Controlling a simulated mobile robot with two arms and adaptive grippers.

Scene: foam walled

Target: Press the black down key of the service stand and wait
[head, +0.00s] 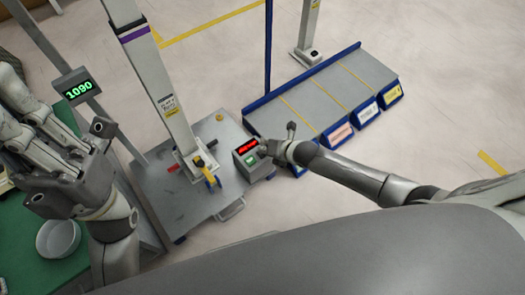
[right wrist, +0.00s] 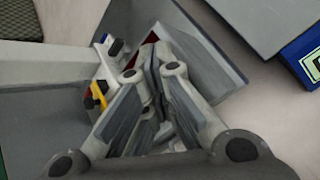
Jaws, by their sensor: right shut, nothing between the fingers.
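The service stand (head: 150,199) is a grey platform with a tall white post (head: 160,85). A small grey control box (head: 263,172) sits at its right edge, with a lit red display (head: 247,146) and a green patch (head: 251,160). My right gripper (head: 265,147) is shut and empty, its tips at the right side of the box face; contact cannot be told. In the right wrist view its fingers (right wrist: 155,75) cover most of the box. I cannot make out the black down key. My left gripper (head: 14,105) is at the far left, away from the stand.
A display reading 1090 (head: 78,90) is on a rail at the left. A white bowl (head: 58,238) rests on a green surface. A blue-edged grey rack (head: 325,90) with labelled bins stands right of the stand. Yellow, red and blue handles are near the post foot.

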